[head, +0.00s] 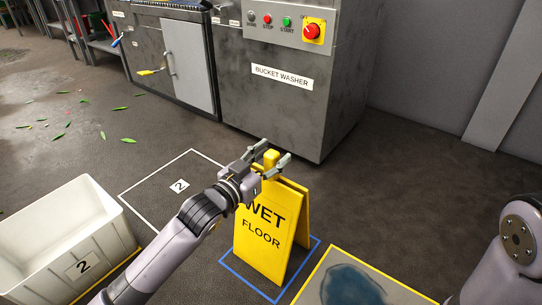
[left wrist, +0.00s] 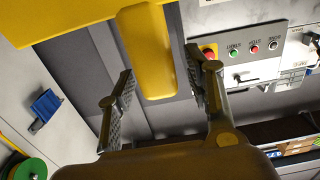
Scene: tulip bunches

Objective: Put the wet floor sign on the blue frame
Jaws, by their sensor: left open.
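The yellow wet floor sign (head: 262,232) stands upright and spread on the floor. Its feet appear to be inside the blue frame (head: 247,281), a blue outline on the floor; part of the outline is hidden behind the sign. My left gripper (head: 275,153) is open at the top of the sign, with its fingers on either side of the yellow handle. In the left wrist view the handle (left wrist: 150,55) shows between the two open fingers (left wrist: 162,72), with a gap visible beside it. My right gripper is out of view; only part of my right arm shows.
A white crate (head: 62,215) marked 2 stands at the left, beside an empty white floor outline (head: 150,218). A yellow-edged mat (head: 312,290) with a dark stain lies right of the sign. The bucket washer (head: 285,95) stands behind. Leaves litter the far left floor.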

